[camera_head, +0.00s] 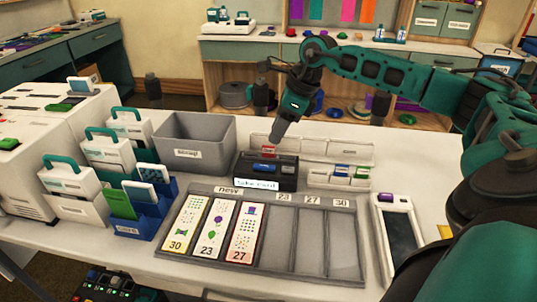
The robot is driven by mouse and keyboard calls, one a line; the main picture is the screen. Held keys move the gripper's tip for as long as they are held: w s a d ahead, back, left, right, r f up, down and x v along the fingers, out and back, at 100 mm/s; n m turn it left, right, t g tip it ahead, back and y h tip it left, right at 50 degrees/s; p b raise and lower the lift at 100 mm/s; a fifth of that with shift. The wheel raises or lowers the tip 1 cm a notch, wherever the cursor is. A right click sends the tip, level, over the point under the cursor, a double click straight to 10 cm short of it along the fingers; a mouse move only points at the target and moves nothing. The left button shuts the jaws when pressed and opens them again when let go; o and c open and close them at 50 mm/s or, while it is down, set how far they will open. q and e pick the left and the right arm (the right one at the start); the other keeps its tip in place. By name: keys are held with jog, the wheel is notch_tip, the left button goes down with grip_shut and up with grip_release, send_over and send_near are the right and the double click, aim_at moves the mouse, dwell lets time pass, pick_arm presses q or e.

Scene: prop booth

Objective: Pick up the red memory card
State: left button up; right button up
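The red memory card (268,150) shows as a small red piece at the top back of a black card reader (266,171). Whether it sits in the reader or in the pale rack behind is too small to tell. The reader's lit screen reads "take card". My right gripper (276,134) points down just above the red card, its tips close to it. Its fingers overlap in this view, so their opening and any contact cannot be told. My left gripper is not in view.
A pale rack (350,152) holds blue and green cards right of the reader. A grey bin (192,132) stands left. A grey tray (310,245) in front holds three printed strips, with empty slots at right. A white tablet (398,240) lies beside it.

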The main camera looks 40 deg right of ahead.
aim_at(268, 154)
jog(key=x, duration=0.5)
jog(key=shift+f, duration=0.1)
jog(key=shift+c, duration=0.3)
grip_shut()
